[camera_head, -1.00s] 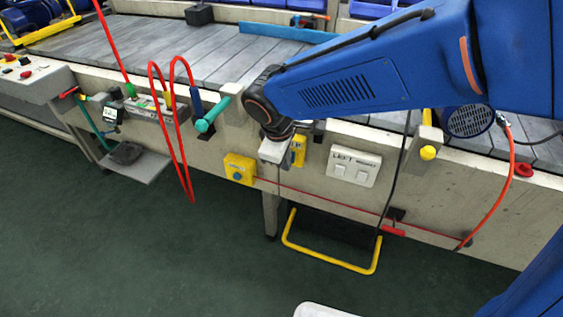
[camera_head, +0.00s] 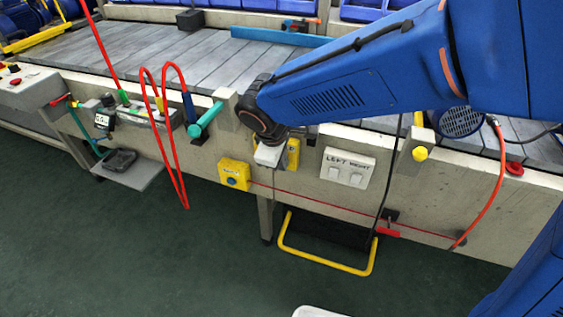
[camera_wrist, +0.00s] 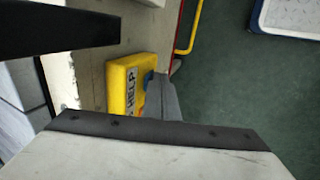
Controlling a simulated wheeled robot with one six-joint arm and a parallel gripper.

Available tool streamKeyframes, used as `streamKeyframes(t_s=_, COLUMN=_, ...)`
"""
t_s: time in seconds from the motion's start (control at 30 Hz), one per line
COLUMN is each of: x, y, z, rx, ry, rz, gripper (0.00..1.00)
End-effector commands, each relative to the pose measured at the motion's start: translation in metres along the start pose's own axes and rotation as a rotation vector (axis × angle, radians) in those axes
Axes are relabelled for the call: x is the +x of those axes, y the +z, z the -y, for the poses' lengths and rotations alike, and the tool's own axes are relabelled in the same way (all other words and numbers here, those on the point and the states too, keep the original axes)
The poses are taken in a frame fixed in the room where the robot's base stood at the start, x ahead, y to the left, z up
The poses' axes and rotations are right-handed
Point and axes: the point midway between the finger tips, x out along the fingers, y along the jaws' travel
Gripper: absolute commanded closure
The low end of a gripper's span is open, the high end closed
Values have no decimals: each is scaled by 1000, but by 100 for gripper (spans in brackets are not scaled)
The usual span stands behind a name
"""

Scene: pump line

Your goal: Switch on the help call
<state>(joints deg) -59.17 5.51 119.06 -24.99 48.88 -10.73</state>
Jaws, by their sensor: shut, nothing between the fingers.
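The help call is a yellow box (camera_head: 235,174) with a blue button on the front of the line's side wall. In the wrist view this yellow box (camera_wrist: 122,88) bears the word HELP, and its blue button (camera_wrist: 149,78) shows at its right side. My gripper (camera_head: 270,156) is just right of and above the box in the head view. In the wrist view my gripper (camera_wrist: 166,100) shows shut and empty, its grey fingers overlapping the box's lower right edge. I cannot tell whether they touch it.
Another yellow box (camera_head: 293,153) is partly hidden behind my gripper. A white panel with two switches (camera_head: 346,171) is to the right. A yellow foot rail (camera_head: 325,262) and a red cord (camera_head: 330,206) run below. Red hose loops (camera_head: 180,150) hang at left.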

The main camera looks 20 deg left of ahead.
Motion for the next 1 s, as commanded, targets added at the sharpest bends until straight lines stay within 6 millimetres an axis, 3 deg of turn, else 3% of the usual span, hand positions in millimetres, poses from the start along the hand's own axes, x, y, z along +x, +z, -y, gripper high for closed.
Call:
streamKeyframes(t_s=0.5, x=-15, y=0, z=-5, rx=0, ry=0, rz=-1, gripper=100)
streamKeyframes(t_s=1.0, x=-16, y=0, z=-6, rx=1, ry=0, rz=0, gripper=100)
